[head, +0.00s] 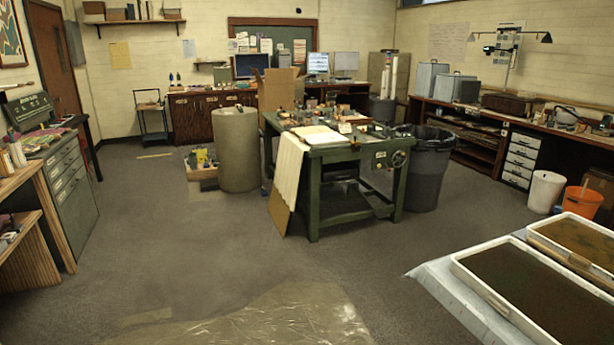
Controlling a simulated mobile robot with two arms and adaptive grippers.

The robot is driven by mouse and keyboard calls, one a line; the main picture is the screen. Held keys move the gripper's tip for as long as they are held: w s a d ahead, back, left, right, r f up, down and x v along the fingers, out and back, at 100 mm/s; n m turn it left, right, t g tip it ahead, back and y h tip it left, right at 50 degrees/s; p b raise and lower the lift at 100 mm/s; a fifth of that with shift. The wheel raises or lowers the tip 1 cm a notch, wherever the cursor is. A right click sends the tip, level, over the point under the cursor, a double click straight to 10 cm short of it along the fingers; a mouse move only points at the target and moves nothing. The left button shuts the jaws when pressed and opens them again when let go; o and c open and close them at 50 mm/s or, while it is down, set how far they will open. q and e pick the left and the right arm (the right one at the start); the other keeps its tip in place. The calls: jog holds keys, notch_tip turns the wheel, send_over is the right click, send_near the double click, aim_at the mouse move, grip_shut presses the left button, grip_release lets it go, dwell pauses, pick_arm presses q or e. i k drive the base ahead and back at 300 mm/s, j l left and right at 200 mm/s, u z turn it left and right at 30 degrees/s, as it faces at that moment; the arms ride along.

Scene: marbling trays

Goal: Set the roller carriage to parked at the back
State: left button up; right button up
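No part clearly recognisable as the roller carriage shows. A grey-green drawer cabinet (70,185) stands at the left with a dark slanted unit (30,110) on its top; I cannot tell whether this unit is the carriage. Two white-rimmed marbling trays (462,262) with dark liquid lie at the lower right. Neither of my grippers is in view.
A plastic sheet (270,318) lies on the floor in front. A beige drum (236,150) and a dark bin (428,170) flank the green table. A white bucket (545,190) and an orange bucket (580,203) stand at right. Open floor (170,240) lies at centre left.

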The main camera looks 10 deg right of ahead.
aim_at(385, 133)
jog(key=i+z, duration=0.4)
jog(key=i, duration=1.9)
